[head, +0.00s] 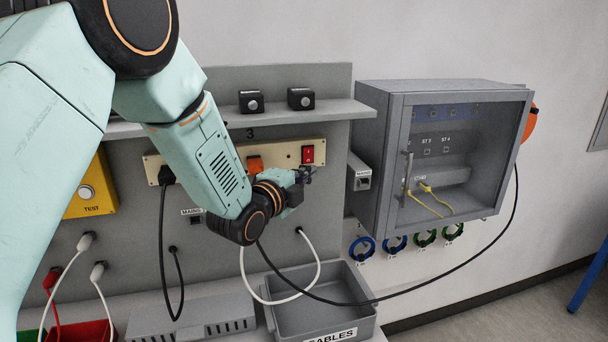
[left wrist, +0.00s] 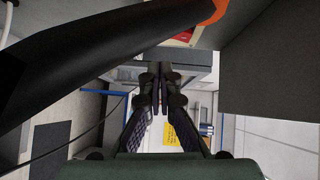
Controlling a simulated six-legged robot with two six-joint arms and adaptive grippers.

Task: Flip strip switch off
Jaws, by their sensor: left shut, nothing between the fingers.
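A cream power strip (head: 285,155) is fixed along the grey back panel. Its red rocker switch (head: 308,154) sits near the right end; I cannot tell which way it is tipped. My left gripper (head: 304,175) is just below the switch, fingers shut and empty, pointing right. I cannot tell whether it touches the strip. My forearm hides part of the strip's left half. In the left wrist view my closed fingertips (left wrist: 159,92) meet in the middle. My right gripper is in neither view.
An orange plug (head: 255,164) sits in the strip left of the switch. A black plug (head: 166,175) is at its left end. A grey cabinet (head: 382,170) stands to the right. A grey tray (head: 352,325) and hanging cables lie below. A shelf (head: 300,112) runs above.

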